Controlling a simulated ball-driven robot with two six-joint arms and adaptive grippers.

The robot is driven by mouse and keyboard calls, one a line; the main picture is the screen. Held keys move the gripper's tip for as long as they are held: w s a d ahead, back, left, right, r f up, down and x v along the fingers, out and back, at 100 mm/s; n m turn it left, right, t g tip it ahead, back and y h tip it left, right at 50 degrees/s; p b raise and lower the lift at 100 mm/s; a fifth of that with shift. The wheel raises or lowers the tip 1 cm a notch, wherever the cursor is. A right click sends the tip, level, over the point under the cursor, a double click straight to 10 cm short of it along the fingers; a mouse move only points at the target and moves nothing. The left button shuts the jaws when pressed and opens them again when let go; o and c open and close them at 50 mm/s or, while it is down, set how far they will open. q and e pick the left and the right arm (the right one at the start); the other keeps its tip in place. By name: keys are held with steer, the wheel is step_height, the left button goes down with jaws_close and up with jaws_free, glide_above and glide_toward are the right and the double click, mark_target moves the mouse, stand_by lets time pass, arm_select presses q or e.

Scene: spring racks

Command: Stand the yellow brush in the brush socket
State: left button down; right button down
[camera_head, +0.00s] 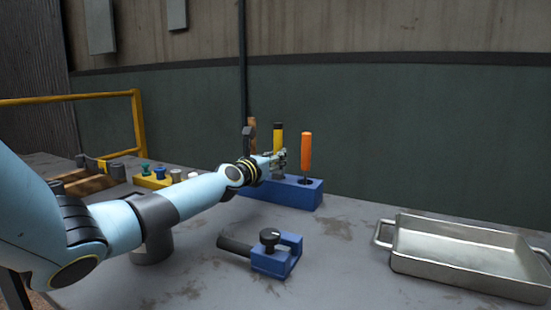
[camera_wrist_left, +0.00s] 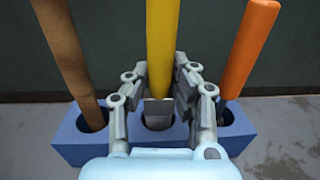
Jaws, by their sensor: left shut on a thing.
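The yellow brush (camera_head: 278,138) stands upright, with a black top end and a grey metal part low down. My left gripper (camera_head: 280,159) is shut on it, and its fingers flank the brush in the left wrist view (camera_wrist_left: 160,82). The blue block (camera_head: 300,195) has sockets in a row. In the left wrist view, the brush's metal part (camera_wrist_left: 158,108) lines up with the middle socket of the block (camera_wrist_left: 88,153). How deep its lower end sits is hard to tell. My right gripper is out of view.
A brown-handled tool (camera_wrist_left: 65,50) and an orange-handled tool (camera_head: 306,150) stand in the block's outer sockets, close beside my gripper. A blue clamp-like tool (camera_head: 275,258) lies in front. A metal tray (camera_head: 460,281) is at right. A yellow rack (camera_head: 152,181) stands left.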

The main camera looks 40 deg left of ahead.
arm_select(q)
steer(key=shift+f, duration=0.1)
step_height(320, 180, down, 2)
steer(key=b, duration=0.2)
steer(key=shift+d+f+b, duration=0.1)
steer(key=shift+f+b, duration=0.15)
steer(key=shift+b, duration=0.05)
steer(key=c, duration=1.1)
jaws_free()
steer(key=shift+o, duration=0.2)
